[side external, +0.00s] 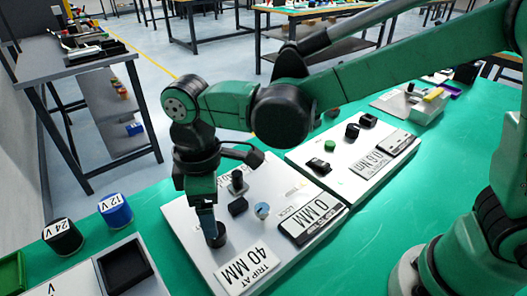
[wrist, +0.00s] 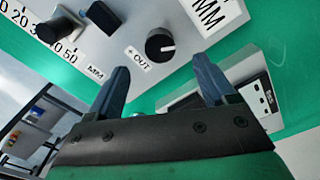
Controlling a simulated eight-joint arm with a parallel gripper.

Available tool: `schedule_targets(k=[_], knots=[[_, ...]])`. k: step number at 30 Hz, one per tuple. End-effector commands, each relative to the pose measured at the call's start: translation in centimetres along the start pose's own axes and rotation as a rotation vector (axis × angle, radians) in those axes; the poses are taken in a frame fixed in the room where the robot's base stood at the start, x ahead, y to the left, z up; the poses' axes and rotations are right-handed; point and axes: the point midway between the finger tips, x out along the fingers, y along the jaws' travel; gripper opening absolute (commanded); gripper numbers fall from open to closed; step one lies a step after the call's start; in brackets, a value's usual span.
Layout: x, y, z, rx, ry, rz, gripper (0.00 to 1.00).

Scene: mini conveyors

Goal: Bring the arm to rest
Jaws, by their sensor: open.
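My gripper (side external: 212,234) is pointed down over the near white panel (side external: 185,235), close to its surface. In the wrist view my gripper (wrist: 162,72) shows two separated blue-grey fingers with nothing held between them. In the side view a dark round part (side external: 215,240) shows at the fingertips.
The near panel carries a "0 MM" display (side external: 313,219), a "TRIP AT 40 MM" plate (side external: 247,271), a black block (side external: 238,206) and a pale blue knob (side external: 262,210). A second panel (side external: 310,157) stands behind it. "24 V" (side external: 62,240) and "12 V" (side external: 115,210) pots stand left.

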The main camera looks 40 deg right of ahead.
Motion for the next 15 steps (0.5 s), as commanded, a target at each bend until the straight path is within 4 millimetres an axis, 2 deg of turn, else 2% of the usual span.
schedule_targets(k=[5,8,15], knots=[[-1.1,1.3,1.6,0.090,0.045,0.022,0.77],[-2.5,3.0,4.1,0.225,0.115,0.058,0.77],[-4.9,6.1,12.0,0.635,0.335,0.182,0.77]])
